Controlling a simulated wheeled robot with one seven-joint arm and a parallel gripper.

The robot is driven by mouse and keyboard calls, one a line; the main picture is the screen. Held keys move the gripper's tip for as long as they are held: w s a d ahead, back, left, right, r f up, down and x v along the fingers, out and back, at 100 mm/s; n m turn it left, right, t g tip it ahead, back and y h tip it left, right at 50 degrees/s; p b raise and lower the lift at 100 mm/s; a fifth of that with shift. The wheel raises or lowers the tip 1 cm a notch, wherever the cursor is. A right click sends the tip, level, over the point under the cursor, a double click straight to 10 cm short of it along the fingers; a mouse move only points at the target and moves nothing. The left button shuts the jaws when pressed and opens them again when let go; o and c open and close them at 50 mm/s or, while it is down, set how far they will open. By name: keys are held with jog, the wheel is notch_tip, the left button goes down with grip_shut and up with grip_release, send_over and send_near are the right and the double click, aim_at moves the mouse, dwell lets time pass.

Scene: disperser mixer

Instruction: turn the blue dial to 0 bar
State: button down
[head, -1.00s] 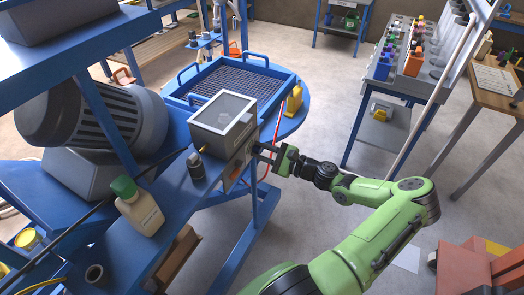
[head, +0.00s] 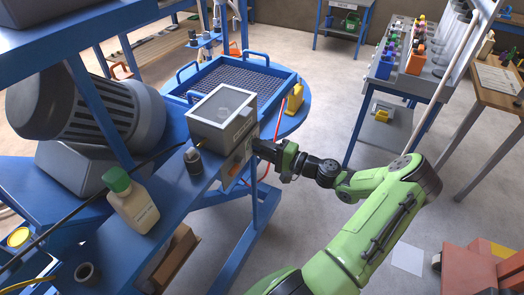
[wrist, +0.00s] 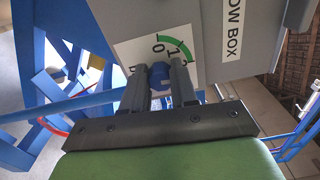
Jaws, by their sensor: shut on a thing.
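The blue dial (wrist: 160,76) sits on a white scale plate (wrist: 131,49) with a green arc and the figures 0 and 1, on the side of a grey box in the wrist view. My gripper (wrist: 163,71) has a dark finger on each side of the dial and is shut on it. The dial's pointer is hidden, so I cannot tell its exact setting. In the head view, the grey box (head: 211,129) stands on a blue beam, and my gripper (head: 258,148) reaches its right face. The dial is hidden there.
A white bottle with a green cap (head: 133,203) and a small dark cylinder (head: 193,160) stand on the blue beam left of the box. A blue mesh tray (head: 240,80) lies behind the box.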

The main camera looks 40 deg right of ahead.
jog(key=shift+n, duration=0.6)
jog(key=c, duration=0.9)
grip_release()
jog(key=p+v, duration=0.1)
jog(key=v, duration=1.4)
jog(key=shift+s+d, duration=0.1)
jog(key=shift+s, duration=0.3)
